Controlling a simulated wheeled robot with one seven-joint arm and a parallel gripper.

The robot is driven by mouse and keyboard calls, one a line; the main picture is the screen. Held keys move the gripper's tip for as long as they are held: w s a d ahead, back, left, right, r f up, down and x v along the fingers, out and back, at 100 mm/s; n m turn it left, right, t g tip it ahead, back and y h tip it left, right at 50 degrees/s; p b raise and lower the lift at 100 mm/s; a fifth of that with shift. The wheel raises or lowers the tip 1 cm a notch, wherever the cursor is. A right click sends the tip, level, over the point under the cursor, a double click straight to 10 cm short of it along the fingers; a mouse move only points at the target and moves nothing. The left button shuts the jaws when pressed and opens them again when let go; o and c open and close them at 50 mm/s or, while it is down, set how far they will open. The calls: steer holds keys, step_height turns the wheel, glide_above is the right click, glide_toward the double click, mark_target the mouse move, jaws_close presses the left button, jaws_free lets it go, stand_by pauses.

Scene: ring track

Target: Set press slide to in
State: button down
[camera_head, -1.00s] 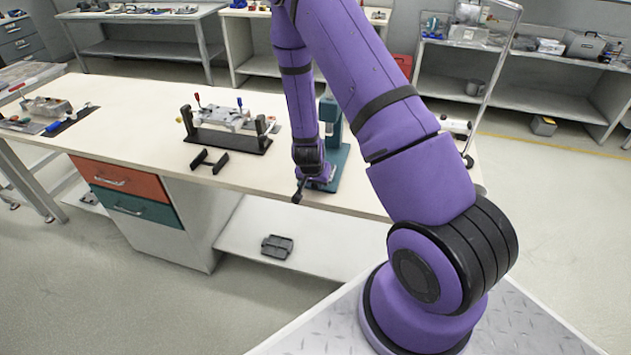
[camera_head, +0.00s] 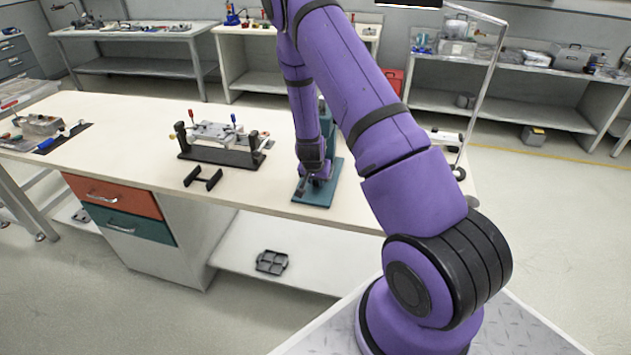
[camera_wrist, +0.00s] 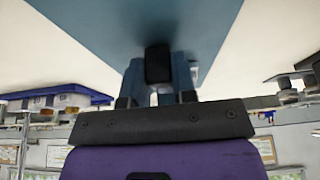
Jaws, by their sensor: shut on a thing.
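The teal press (camera_head: 322,190) stands on the bench near its front edge, with its column partly hidden behind my arm. My gripper (camera_head: 312,180) is down low over the press base. In the wrist view my gripper (camera_wrist: 158,88) is shut on a small black block, which I take to be the press slide (camera_wrist: 158,64). The teal base (camera_wrist: 95,25) spreads out beyond it. In the head view a dark piece (camera_head: 302,186) shows beside my gripper, over the base. How far in the slide sits cannot be told clearly.
A tool set (camera_head: 45,130) lies at the bench's far left. A grey tray (camera_head: 271,262) lies on the lower shelf. Bare bench top lies between them.

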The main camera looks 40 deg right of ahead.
steer(key=c, duration=0.9)
jaws_free()
steer(key=shift+w+d, duration=0.15)
steer(key=shift+d, duration=0.1)
steer(key=v, duration=1.1)
steer(key=shift+a+f, duration=0.1)
steer(key=s+a+r+n+t+y, duration=0.15)
steer(key=a+r, duration=0.25)
steer(key=r, duration=0.4)
steer(key=s+a+r+n+y, duration=0.1)
steer(key=s+a+r+n, duration=0.2)
steer(key=r, duration=0.5)
steer(key=s+a+r+y, duration=0.25)
steer(key=a+r, duration=0.25)
steer(key=r, duration=0.3)
steer(key=s+a+r+n, duration=0.1)
steer(key=s+r+n, duration=0.1)
steer(key=s+r, duration=0.2)
steer(key=s+a+r+n+h, duration=0.1)
steer(key=s+r, duration=0.3)
steer(key=s, duration=0.7)
steer(key=s+a+r+n+t, duration=0.1)
steer(key=s+a+r+n, duration=0.2)
steer(key=s+r, duration=0.2)
steer(key=shift+s+h, duration=0.3)
steer(key=shift+s, duration=1)
